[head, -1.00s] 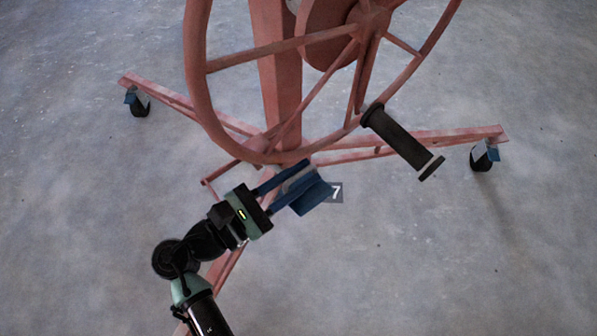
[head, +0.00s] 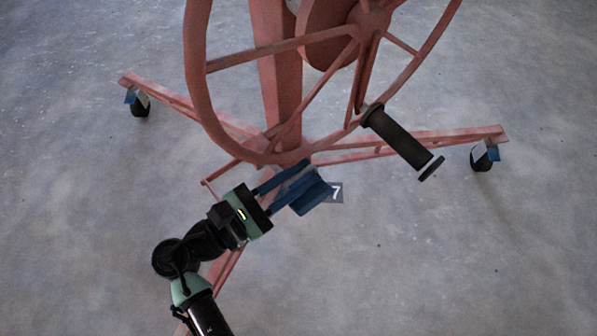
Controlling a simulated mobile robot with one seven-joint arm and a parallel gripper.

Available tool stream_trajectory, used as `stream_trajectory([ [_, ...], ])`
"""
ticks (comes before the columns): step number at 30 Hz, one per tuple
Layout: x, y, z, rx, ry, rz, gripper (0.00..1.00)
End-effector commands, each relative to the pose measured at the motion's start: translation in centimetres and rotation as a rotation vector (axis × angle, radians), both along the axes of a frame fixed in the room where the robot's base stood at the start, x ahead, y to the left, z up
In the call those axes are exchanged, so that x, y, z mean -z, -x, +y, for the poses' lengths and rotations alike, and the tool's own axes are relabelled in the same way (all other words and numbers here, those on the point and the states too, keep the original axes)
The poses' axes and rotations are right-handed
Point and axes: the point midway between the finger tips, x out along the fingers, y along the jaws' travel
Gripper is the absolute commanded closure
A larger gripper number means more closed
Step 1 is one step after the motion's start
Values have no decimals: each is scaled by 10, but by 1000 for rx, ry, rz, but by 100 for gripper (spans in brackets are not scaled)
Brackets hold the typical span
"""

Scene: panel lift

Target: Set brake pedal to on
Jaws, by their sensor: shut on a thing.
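The brake pedal (head: 309,196) is a blue plate at the end of the near leg of the red panel lift, low in the middle of the head view. My gripper (head: 292,182) reaches it from the lower left. Its two blue fingers are closed on the pedal, and they hide part of it and the caster there. The exact contact between fingers and pedal is hard to make out.
The red lift's large wheel (head: 197,85) and its black handle (head: 396,137) hang above and right of my gripper. Other casters with blue pedals stand at the left (head: 139,103) and right (head: 483,158). Concrete floor is clear at right.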

Motion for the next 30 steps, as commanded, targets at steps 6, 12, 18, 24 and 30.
stream_trajectory([
  [6,1,-2,7,-24,-12,-8,100],
  [12,4,0,6,-23,-23,-20,100],
  [18,8,2,3,-22,-41,-40,100],
  [24,19,8,-2,-21,-93,-97,100],
  [30,41,17,-9,-18,-195,-217,100],
])
